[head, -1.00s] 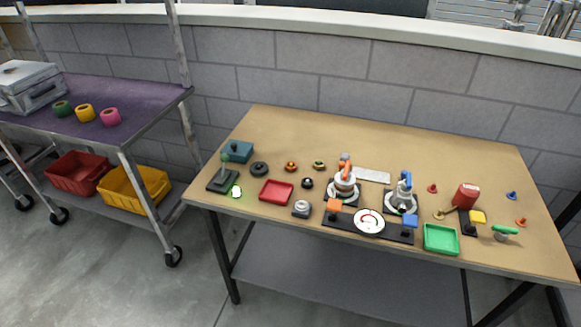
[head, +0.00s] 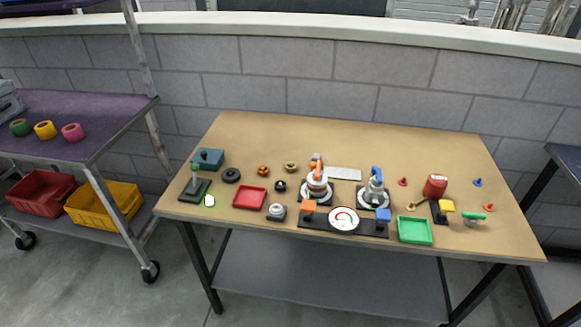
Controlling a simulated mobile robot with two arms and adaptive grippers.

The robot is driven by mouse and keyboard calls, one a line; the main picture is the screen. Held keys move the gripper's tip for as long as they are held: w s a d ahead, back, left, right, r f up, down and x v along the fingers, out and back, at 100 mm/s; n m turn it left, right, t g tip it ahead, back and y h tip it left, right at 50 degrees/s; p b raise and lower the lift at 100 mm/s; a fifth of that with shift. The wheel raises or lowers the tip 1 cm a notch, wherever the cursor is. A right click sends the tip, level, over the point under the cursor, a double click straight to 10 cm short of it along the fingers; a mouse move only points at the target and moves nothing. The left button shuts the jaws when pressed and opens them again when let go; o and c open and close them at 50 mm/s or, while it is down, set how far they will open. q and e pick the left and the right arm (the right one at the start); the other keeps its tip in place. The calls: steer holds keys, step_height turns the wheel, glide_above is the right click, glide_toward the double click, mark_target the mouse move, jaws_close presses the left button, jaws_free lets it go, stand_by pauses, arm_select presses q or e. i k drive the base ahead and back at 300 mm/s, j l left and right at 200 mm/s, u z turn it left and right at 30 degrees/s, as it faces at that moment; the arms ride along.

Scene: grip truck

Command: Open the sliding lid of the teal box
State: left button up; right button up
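The teal box (head: 209,161) sits at the far left end of the wooden table, close to its left edge. It is small in the head view, with a dark knob on top. Its lid looks shut, though the box is too small to be sure. A dark stand with a green upright (head: 195,186) stands just in front of it and overlaps its front left part. Neither of my grippers shows in the head view.
On the table (head: 300,135), a black ring (head: 231,175) lies right of the box and a red tray (head: 250,197) in front. The back strip is clear. A purple-topped cart (head: 100,110) stands to the left.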

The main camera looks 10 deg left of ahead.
mark_target(205, 155)
steer(key=i+j+u, duration=0.3)
steer(key=j+u, duration=0.15)
steer(key=i+j+u, duration=0.45)
steer(key=k+l, duration=0.05)
